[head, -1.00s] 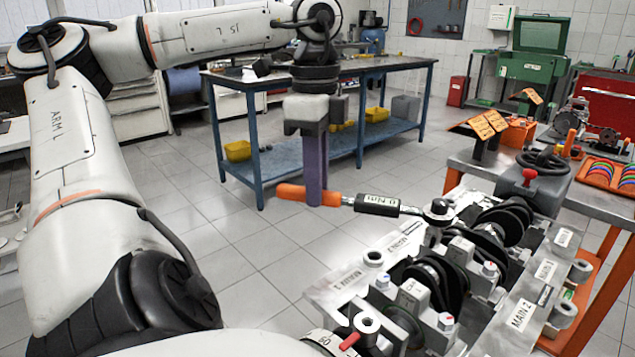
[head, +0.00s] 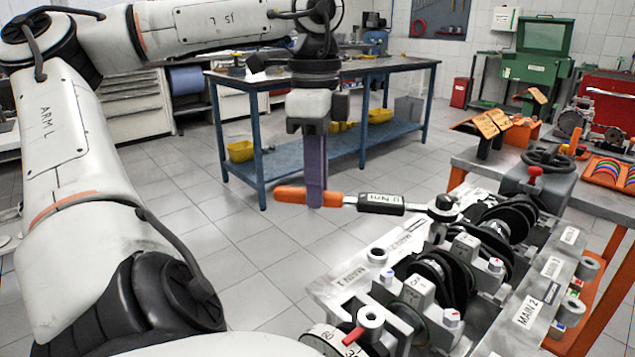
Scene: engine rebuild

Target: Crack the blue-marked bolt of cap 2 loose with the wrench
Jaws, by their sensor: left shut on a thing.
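My left gripper (head: 315,196) points down and is shut on the orange handle of the wrench (head: 381,204). The wrench lies about level, with a black readout section and a round head (head: 443,209) over the far left part of the engine block (head: 342,277). The bolt under the head is hidden, so I cannot tell how it is seated or what its mark is. A blue-marked bolt (head: 388,276) stands uncovered on a nearer cap. A red-marked bolt (head: 495,265) is to its right. My right gripper is out of view.
Black crank parts (head: 510,218) fill the block's middle. A grey ring piece with a red tab (head: 354,336) is at the near edge. A side bench (head: 470,160) holds orange trays. A blue-framed bench (head: 350,68) stands behind; open floor lies between.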

